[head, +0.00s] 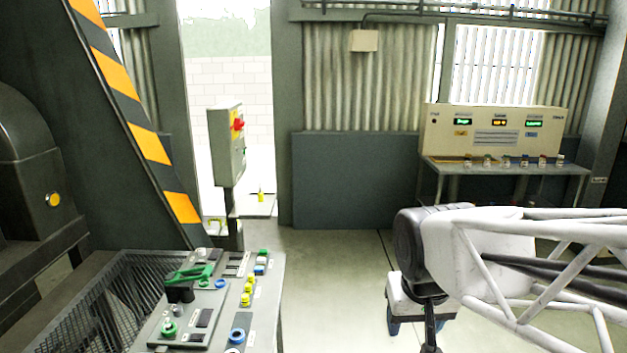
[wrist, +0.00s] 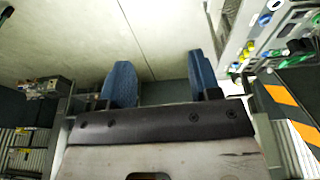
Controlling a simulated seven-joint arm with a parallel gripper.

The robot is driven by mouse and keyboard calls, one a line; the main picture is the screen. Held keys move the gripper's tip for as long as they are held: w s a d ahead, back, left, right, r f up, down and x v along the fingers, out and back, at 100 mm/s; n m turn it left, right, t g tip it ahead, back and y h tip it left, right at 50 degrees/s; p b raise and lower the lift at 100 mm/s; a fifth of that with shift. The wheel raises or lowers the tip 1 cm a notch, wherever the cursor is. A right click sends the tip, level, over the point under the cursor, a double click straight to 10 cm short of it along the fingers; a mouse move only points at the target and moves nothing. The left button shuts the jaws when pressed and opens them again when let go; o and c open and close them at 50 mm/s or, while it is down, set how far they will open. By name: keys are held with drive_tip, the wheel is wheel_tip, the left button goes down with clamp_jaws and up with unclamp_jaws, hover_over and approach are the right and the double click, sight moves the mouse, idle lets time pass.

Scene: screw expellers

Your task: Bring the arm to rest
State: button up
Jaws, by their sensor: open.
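My arm (head: 520,255) reaches in from the right of the head view, a white lattice link ending in a dark joint. My gripper (head: 415,326) hangs below that joint, with blue fingers above the bare floor. In the wrist view, my gripper (wrist: 160,64) shows two blue fingers set wide apart. Nothing is between them; floor shows in the gap. The gripper is open, empty and touching nothing that I can see.
A control panel (head: 228,310) with buttons and a green handle stands at lower left, apart from my gripper. A bench (head: 505,169) with several small jars is at the back right. A switch box (head: 226,150) stands on a post. Open floor (head: 330,285) lies between.

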drive_tip(key=s+d+f, duration=0.1)
drive_tip(key=s+d, duration=0.1)
drive_tip(key=s, duration=0.6)
drive_tip(key=shift+d+f, duration=0.35)
idle(0.7)
